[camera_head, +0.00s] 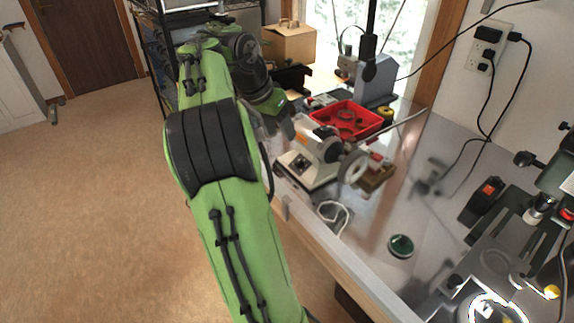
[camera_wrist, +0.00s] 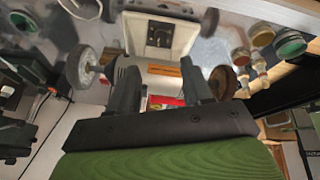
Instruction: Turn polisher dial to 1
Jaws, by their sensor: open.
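The polisher (camera_head: 318,158) is a white bench machine with a wheel at its side. It stands on the metal bench near the front edge. Its dark control panel with the dial (camera_head: 299,163) faces the front of the bench. In the wrist view the polisher (camera_wrist: 160,68) appears upside down, with wheels on both sides and the panel (camera_wrist: 158,36) near the top. The dial's setting is too small to read. My gripper (camera_wrist: 160,82) is open and empty, its two dark fingers apart, pointing towards the polisher. It appears apart from the dial.
A red tray (camera_head: 346,119) sits behind the polisher, and a cardboard box (camera_head: 288,43) stands farther back. A white cable (camera_head: 334,215) and a green round tin (camera_head: 401,246) lie in front and to the right. Bench surface around the tin is clear.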

